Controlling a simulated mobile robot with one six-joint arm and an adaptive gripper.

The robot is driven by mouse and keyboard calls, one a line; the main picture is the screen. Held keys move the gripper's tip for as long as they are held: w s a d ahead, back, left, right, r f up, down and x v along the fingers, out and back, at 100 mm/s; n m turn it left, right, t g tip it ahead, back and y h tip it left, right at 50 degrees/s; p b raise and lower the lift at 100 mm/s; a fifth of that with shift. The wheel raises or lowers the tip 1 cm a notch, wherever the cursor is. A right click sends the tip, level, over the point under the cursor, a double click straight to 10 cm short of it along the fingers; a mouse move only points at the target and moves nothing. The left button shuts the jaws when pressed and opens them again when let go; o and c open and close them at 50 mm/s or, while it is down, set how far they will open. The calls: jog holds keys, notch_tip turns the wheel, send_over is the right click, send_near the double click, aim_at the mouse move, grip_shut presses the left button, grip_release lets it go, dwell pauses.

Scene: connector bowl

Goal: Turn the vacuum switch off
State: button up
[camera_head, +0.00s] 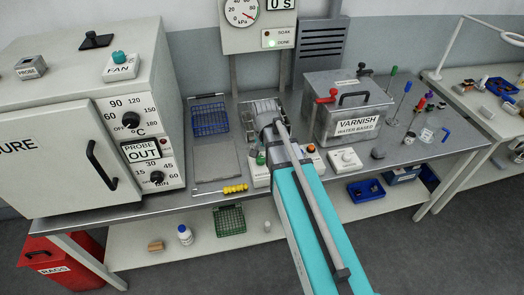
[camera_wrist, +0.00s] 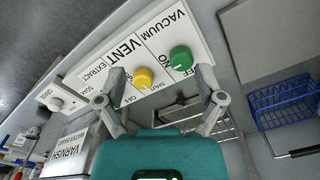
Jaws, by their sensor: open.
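The vacuum switch is a green round knob (camera_wrist: 181,59) below the word VACUUM on a white panel (camera_wrist: 132,50) in the wrist view, with ON and OFF printed beside it. The knob's exact setting is too small to tell. A yellow vent knob (camera_wrist: 142,77) sits to its left, with SHUT beside it. My gripper (camera_wrist: 161,78) is open and empty, its two fingers spread on either side of the knobs. The green knob lies near the right fingertip; contact cannot be told. In the head view the green knob (camera_head: 260,158) shows left of my arm, which hides part of the panel.
A grey varnish tank (camera_head: 325,112) stands right of my arm. A white box with a knob (camera_head: 345,159) is in front of it. Left are a blue wire basket (camera_head: 210,118), a flat grey slab (camera_head: 213,167) and the oven (camera_head: 60,150).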

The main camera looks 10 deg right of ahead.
aim_at(261, 158)
jog(key=w+r+m+p, duration=0.3)
jog(key=w+r+m, duration=0.1)
jog(key=w, duration=0.2)
jog(key=shift+w+r, duration=0.2)
jog(key=shift+r, duration=0.1)
jog(key=shift+f, duration=0.1)
notch_tip(261, 158, down, 14)
jog(key=b, duration=1.3)
jog(key=shift+b, duration=0.3)
jog(key=shift+r, duration=0.2)
jog(key=shift+c, duration=0.3)
jog(key=c, duration=1.1)
